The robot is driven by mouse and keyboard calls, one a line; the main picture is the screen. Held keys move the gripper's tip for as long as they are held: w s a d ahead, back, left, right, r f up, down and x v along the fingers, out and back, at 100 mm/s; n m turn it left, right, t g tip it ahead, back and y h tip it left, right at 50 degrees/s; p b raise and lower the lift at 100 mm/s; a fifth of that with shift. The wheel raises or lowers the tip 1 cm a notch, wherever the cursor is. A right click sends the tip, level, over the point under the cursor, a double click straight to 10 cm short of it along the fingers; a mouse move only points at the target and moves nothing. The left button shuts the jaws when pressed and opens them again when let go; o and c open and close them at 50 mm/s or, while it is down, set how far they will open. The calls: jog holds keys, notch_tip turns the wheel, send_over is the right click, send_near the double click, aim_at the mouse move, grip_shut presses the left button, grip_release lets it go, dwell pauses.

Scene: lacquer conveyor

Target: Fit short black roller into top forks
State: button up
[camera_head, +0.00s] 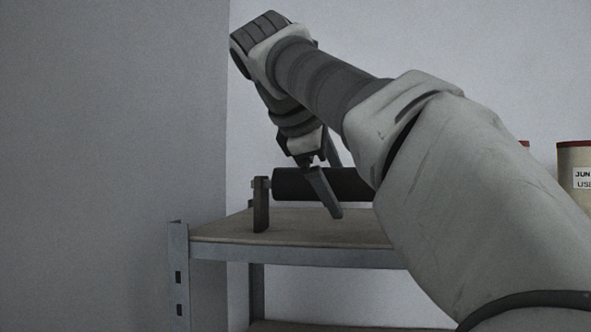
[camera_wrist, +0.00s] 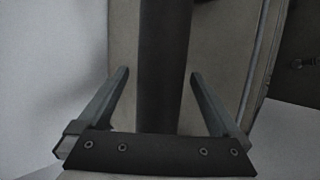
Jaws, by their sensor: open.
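The black roller (camera_head: 318,184) lies level above the shelf top in the head view, with its left end at the top of an upright grey fork (camera_head: 261,207). Its right end and any fork there are hidden behind my arm. My gripper (camera_head: 328,190) is above the roller and points down, with one finger in front of it. In the wrist view the roller (camera_wrist: 165,60) runs lengthwise between the two fingers of my open gripper (camera_wrist: 160,71), with gaps on both sides. Whether the left end sits fully in the fork is too small to tell.
The shelf (camera_head: 215,228) has a brown board top and a metal frame with a slotted post (camera_head: 179,275) at the left. A cream can with a red rim (camera_head: 574,190) stands at the right, with another partly hidden. A grey wall (camera_head: 110,150) is at the left.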

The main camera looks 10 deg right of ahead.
jog(key=p+v, duration=0.2)
jog(key=v, duration=0.5)
jog(key=shift+s+a+r, duration=0.15)
jog(key=shift+a+r, duration=0.05)
jog(key=shift+r, duration=0.1)
jog(key=shift+v, duration=1.15)
jog(key=shift+s+a+r, duration=0.1)
jog(key=shift+a, duration=0.05)
jog(key=shift+s+a+r, duration=0.3)
jog(key=shift+s+r, duration=0.1)
jog(key=shift+s, duration=0.1)
